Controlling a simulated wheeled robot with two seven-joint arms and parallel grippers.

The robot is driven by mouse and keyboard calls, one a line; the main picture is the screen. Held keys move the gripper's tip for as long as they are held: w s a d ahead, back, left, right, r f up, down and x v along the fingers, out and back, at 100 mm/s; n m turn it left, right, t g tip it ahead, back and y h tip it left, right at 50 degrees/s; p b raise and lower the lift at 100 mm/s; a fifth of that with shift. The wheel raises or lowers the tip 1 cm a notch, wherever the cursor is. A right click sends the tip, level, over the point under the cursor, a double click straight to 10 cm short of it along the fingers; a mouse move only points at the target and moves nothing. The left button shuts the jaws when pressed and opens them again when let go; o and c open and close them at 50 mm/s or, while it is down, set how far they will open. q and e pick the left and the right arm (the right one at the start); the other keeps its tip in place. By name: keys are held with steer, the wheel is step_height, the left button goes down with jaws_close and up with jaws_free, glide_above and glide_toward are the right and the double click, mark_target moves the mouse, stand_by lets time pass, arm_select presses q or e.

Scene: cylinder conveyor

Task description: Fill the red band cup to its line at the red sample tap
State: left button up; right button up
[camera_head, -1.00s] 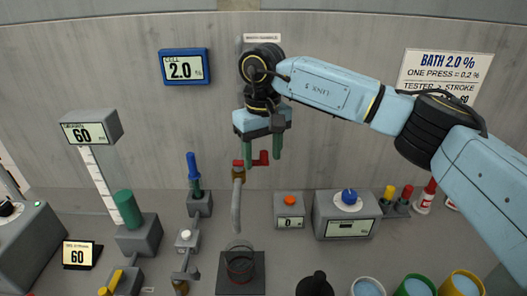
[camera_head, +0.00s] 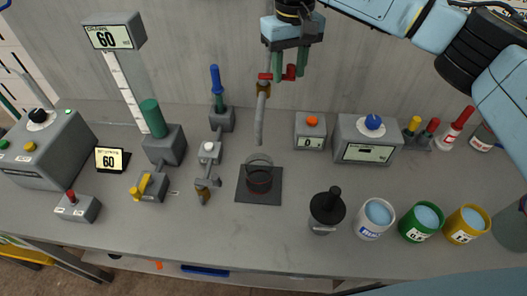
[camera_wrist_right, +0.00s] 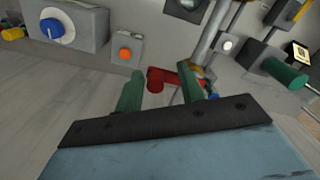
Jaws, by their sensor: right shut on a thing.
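The red tap's handle (camera_head: 289,73) sits on a brass valve above a grey spout (camera_head: 260,125) on the back wall. My right gripper (camera_head: 290,66) is shut on this handle, with a green finger at each side. The wrist view shows the red handle (camera_wrist_right: 158,80) between the fingers of my right gripper (camera_wrist_right: 160,88). My left gripper is not in view.
A grey box with an orange button (camera_head: 311,137) and one with a blue knob (camera_head: 367,152) stand right of the spout. Stands and valves (camera_head: 208,153) are left of the cup.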

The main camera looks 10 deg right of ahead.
steer(key=shift+w+d+r+m, duration=0.2)
steer(key=shift+d+m, duration=0.1)
steer(key=shift+d, duration=0.05)
steer(key=shift+s+m, duration=0.1)
steer(key=shift+m, duration=0.2)
steer(key=shift+s+a+m, duration=0.15)
steer(key=shift+s+m, duration=0.25)
steer(key=shift+m, duration=0.4)
steer(key=shift+c, duration=1.3)
steer(key=shift+s+a+f+m, duration=0.15)
steer(key=shift+s+a+m, duration=0.25)
steer(key=shift+m, duration=0.6)
jaws_close()
steer(key=s+m, duration=0.1)
steer(key=s+a+m, duration=0.1)
steer(key=shift+a+m+b, duration=0.2)
steer(key=shift+m+b, duration=0.15)
steer(key=shift+m, duration=0.05)
steer(key=shift+w, duration=0.15)
stand_by(3.1)
